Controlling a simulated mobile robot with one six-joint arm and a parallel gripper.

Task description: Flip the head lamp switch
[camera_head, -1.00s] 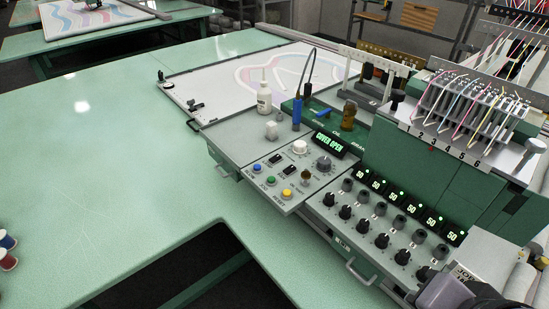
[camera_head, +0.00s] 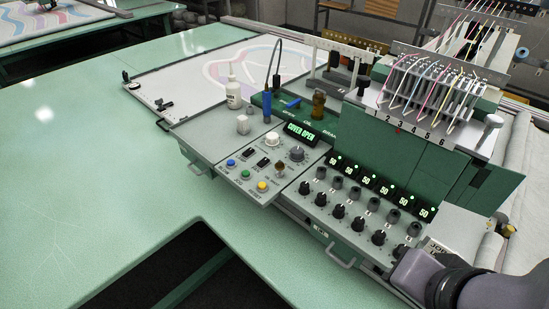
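The grey control panel (camera_head: 215,150) of the tufting machine lies left of centre. Two small black switches sit on it, one at the left (camera_head: 246,153) and one to its right and nearer (camera_head: 263,163). A small brownish control (camera_head: 280,167) stands near them. The labels are too small to read, so I cannot tell which one is the head lamp switch. My gripper is not in view; only part of my arm shows at the lower right corner, apart from the panel.
The display (camera_head: 301,133) reads "COVER OPEN". Blue (camera_head: 231,162), green (camera_head: 245,173) and yellow (camera_head: 263,186) buttons and a dark knob (camera_head: 296,153) share the panel. A white bottle (camera_head: 233,94) stands behind. Rows of black knobs lie right. The green table (camera_head: 90,190) at left is clear.

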